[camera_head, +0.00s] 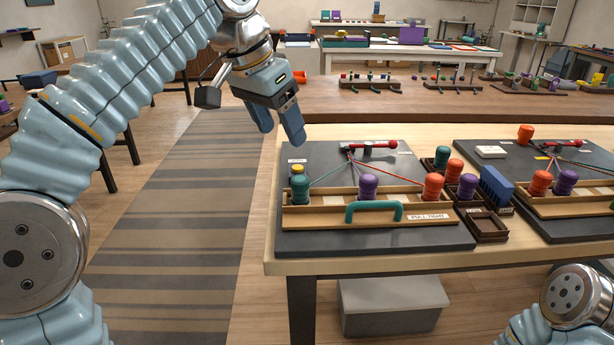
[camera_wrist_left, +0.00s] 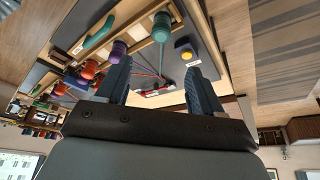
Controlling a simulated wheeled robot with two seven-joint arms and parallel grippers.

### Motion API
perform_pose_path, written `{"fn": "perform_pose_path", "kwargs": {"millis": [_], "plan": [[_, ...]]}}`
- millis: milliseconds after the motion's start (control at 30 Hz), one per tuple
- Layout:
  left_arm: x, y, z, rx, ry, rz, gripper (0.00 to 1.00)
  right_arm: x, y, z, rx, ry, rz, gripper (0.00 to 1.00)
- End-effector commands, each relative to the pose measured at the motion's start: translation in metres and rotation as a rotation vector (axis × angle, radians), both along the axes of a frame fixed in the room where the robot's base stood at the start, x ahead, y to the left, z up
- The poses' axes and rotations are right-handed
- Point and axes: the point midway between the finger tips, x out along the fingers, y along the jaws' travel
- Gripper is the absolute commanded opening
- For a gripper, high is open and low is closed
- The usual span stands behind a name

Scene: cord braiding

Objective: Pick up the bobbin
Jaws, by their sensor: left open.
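My left gripper (camera_head: 281,137) is open and empty above the back left corner of the dark braiding board (camera_head: 320,238). Three bobbins with cords stand in a row in the wooden rack: a green one (camera_head: 300,189), a purple one (camera_head: 367,187) and an orange one (camera_head: 432,187). Their cords run to a red-ended bar (camera_head: 372,145) at the back. In the left wrist view, the green bobbin (camera_wrist_left: 162,27) shows beyond the open fingers (camera_wrist_left: 156,62), apart from them. The purple bobbin (camera_wrist_left: 118,51) is partly behind one finger. My right gripper is out of view.
A yellow button (camera_head: 297,169) sits close behind the green bobbin. A teal handle (camera_head: 373,211) stands at the rack's front. Spare bobbins (camera_head: 454,170), a small dark tray (camera_head: 487,226) and a blue brush-like block (camera_head: 496,187) are right of the board. A second board (camera_head: 570,225) lies farther right.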

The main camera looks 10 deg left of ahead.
Motion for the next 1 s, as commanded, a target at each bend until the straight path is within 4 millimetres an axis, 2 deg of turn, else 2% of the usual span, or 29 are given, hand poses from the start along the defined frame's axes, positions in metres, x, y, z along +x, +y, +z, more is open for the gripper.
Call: {"fn": "perform_pose_path", "kwargs": {"millis": [67, 400, 567, 833, 1000], "plan": [[0.001, 0.000, -0.007, 0.003, 0.002, 0.002, 0.67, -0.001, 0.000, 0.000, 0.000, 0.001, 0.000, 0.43], [0.024, -0.013, -0.070, 0.001, 0.003, 0.001, 0.67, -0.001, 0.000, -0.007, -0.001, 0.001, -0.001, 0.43], [0.028, -0.015, -0.081, 0.001, 0.001, 0.001, 0.67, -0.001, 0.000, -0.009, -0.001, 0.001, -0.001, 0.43], [0.038, -0.021, -0.120, 0.000, 0.004, 0.002, 0.67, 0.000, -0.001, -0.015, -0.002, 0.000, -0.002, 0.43], [0.042, -0.023, -0.128, -0.001, 0.002, 0.001, 0.67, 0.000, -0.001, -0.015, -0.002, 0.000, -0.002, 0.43]]}}
